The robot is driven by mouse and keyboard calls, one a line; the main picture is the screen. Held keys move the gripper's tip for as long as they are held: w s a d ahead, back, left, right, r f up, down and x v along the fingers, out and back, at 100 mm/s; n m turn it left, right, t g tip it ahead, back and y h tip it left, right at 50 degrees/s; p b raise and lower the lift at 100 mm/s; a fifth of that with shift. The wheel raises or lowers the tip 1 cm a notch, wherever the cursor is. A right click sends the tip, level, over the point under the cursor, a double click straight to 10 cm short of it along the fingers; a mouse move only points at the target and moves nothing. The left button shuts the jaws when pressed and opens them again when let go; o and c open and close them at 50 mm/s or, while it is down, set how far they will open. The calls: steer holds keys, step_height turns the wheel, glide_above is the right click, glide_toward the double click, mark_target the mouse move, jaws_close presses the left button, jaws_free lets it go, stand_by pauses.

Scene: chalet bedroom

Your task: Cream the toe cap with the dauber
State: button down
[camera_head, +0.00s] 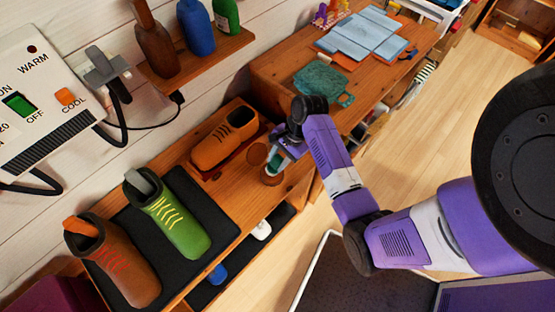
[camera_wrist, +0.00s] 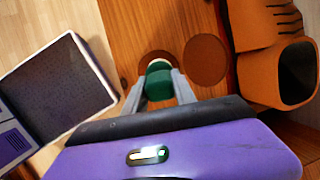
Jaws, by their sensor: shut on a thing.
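The orange-brown lace-up shoe (camera_head: 222,140) stands on a dark red mat on the wooden bench, toe cap (camera_head: 207,156) toward the lower left. In the wrist view the shoe (camera_wrist: 255,45) is at the right with its opening near; its toe is out of frame. My gripper (camera_wrist: 158,88) is shut on the green dauber (camera_wrist: 159,84), whose pale head points away from the jaws. The dauber is over or in a round brown tin (camera_head: 272,176); I cannot tell whether it touches. A flat brown disc (camera_wrist: 205,60), apparently the lid, lies beside the tin.
A green shoe (camera_head: 175,213) and a brown boot (camera_head: 122,258) stand on a black mat at the left. A teal cloth (camera_head: 320,82) and blue folded sheets (camera_head: 362,38) lie on the desk behind. A dark-topped, pale-edged panel (camera_wrist: 58,90) is beside the bench.

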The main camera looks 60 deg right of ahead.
mark_target(276, 158)
steer(key=shift+f, duration=0.35)
stand_by(0.4)
steer(key=shift+s+f, duration=0.1)
steer(key=shift+f, duration=0.1)
stand_by(1.9)
step_height(276, 158, up, 5)
steer(key=p, duration=0.5)
steer(key=shift+p, duration=0.3)
steer(key=shift+r, duration=1.15)
